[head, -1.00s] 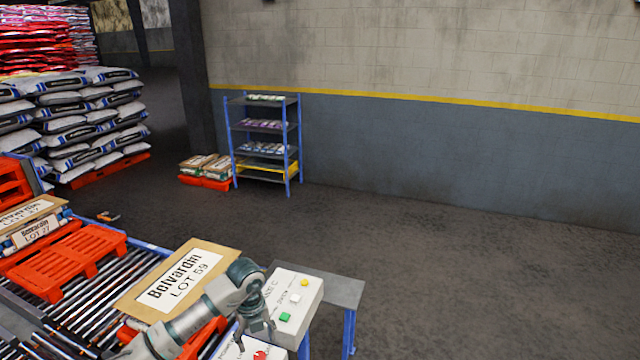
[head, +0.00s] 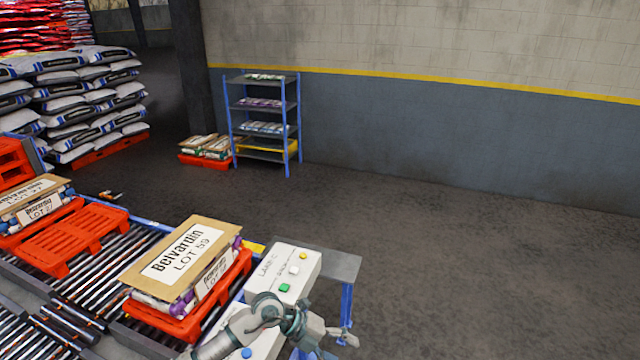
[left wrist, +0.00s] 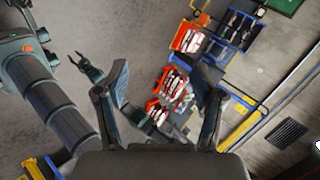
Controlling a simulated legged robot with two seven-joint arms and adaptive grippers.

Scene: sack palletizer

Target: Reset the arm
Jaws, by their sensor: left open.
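My left arm comes in at the bottom of the head view, and its gripper (head: 342,335) hangs to the right of the white control box, over the floor. In the left wrist view the two dark fingers of this gripper (left wrist: 165,100) stand wide apart with nothing between them. A blue button (head: 247,352) shows on a white surface near my arm. A second arm of mine shows at the left of the wrist view, with a small claw (left wrist: 85,68) whose opening is unclear.
A labelled box top, marked LOT 59 (head: 180,250), lies over sacks on a red pallet (head: 165,322) at the roller conveyor. An empty red pallet (head: 72,238) lies to its left. A blue shelf rack (head: 263,118) stands by the wall. The floor to the right is clear.

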